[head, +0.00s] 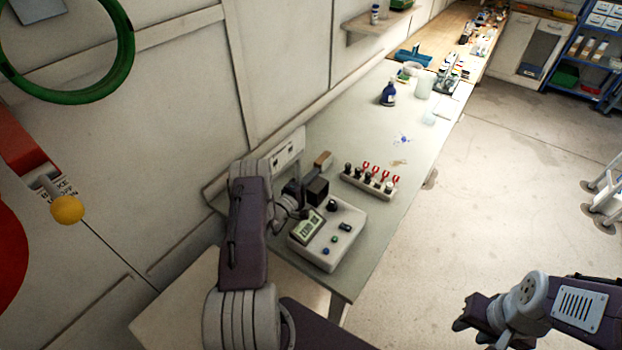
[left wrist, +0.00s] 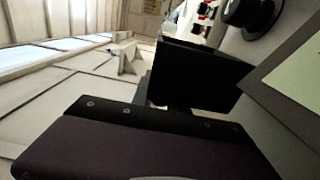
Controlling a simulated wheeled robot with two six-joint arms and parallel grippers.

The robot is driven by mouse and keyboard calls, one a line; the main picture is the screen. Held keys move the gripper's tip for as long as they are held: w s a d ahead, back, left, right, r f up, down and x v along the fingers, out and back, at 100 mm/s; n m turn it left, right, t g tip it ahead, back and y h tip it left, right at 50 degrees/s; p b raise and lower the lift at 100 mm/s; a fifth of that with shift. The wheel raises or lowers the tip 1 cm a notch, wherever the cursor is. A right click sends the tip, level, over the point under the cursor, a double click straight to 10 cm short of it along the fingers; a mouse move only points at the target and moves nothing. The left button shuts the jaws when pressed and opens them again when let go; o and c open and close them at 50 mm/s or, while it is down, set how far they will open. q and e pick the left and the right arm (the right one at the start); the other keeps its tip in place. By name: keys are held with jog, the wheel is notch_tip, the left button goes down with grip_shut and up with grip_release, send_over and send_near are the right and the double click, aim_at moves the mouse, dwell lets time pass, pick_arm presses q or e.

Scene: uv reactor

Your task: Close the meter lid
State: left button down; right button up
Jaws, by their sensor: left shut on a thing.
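The meter (head: 319,249) is a pale box with a tilted display and several buttons, on the near end of the bench. A black, box-shaped lid (head: 317,189) stands up at its back left part. My left gripper (head: 303,208) is at the lid, beside the display, and is shut on it; its fingertips are mostly hidden. In the left wrist view the black lid (left wrist: 205,75) fills the middle, beyond my dark gripper body. My right gripper (head: 468,319) hangs over the floor at the lower right, away from the bench; its finger gap is unclear.
A rack (head: 369,184) with black-capped vials and red clips stands behind the meter. A blue bottle (head: 388,95) and a clear beaker (head: 423,88) stand farther along the bench (head: 350,139). A wall panel box (head: 287,152) is close to my left arm.

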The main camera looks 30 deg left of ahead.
aim_at(320, 178)
pick_arm(q)
jog(key=d+m, duration=0.1)
jog(key=d+r+m, duration=0.1)
jog(key=m, duration=0.1)
jog(key=shift+s+r, duration=0.1)
jog(key=shift+r, duration=0.15)
jog(key=shift+d+r+b, duration=0.15)
jog(key=shift+d+b, duration=0.15)
jog(key=shift+b, duration=0.05)
jog(key=shift+d+r, duration=0.1)
jog(key=shift+d, duration=0.05)
jog(key=c, duration=1.3)
grip_release()
jog(key=shift+c, duration=0.2)
jog(key=s+b, duration=0.3)
jog(key=s, duration=0.6)
jog(key=shift+a, duration=0.35)
